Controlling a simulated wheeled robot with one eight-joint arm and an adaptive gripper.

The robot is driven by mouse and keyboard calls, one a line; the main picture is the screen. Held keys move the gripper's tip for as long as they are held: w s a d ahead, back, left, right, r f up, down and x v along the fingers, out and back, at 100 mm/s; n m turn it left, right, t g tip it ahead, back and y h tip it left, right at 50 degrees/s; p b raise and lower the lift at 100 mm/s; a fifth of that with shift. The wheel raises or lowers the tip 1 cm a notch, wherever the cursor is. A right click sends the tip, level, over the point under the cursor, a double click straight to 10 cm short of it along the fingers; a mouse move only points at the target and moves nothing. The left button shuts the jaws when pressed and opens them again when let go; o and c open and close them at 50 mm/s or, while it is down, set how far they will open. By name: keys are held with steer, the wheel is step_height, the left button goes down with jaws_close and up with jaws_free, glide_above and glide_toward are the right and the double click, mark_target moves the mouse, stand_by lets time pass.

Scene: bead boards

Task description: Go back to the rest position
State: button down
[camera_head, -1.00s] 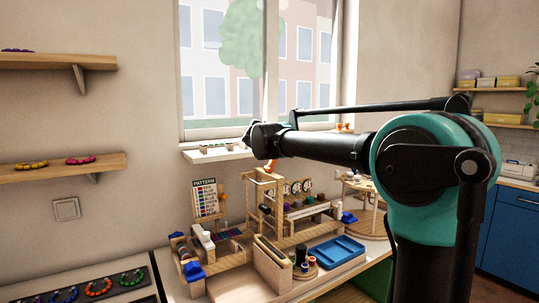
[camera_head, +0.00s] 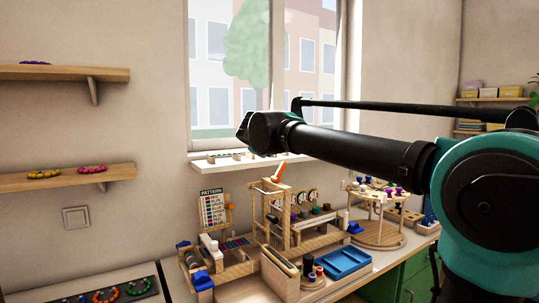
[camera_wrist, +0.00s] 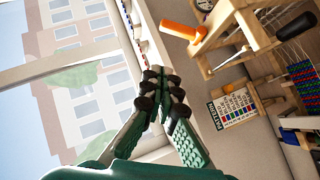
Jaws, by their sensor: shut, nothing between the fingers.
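My gripper (camera_wrist: 158,92) shows in the wrist view with its two green and black fingers closed together and nothing between them. It is in the air, with the window on one side and the bead frame on the other. In the head view my arm reaches leftward across the window, and the fingers themselves are hidden behind the dark wrist end. The wooden bead frame (camera_head: 271,207) stands on the table below the arm, with an orange-handled part (camera_head: 279,171) at its top. The frame also shows in the wrist view (camera_wrist: 250,25).
A pattern card (camera_head: 213,206) stands at the back of the table. A blue tray (camera_head: 343,260) lies in front, and a round wooden stand (camera_head: 380,235) is to the right. A window sill (camera_head: 230,164) runs behind. Wall shelves (camera_head: 66,178) are at left.

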steer(key=shift+d, duration=0.1)
steer(key=s+d+f+m+g+h, duration=0.1)
steer(key=s+d+f+m+g, duration=0.3)
steer(key=d+f, duration=0.7)
steer(key=s+d+f+m+g, duration=0.15)
steer(key=s+d+f, duration=0.45)
steer(key=f, duration=0.9)
steer(key=s+d+f+m+g+y, duration=0.1)
steer(key=s+d+f+m+g, duration=0.1)
steer(key=s+f, duration=0.9)
steer(key=s+d+f+m+g+y, duration=0.1)
steer(key=s+d+f+m+g, duration=0.1)
steer(key=s+f, duration=0.9)
steer(key=shift+s+d+f+m+y, duration=0.3)
steer(key=shift+d+f+m, duration=0.3)
steer(key=shift+d+m, duration=0.5)
steer(key=shift+w+a+r+m, duration=0.1)
steer(key=shift+a+m, duration=0.1)
steer(key=shift+m, duration=0.05)
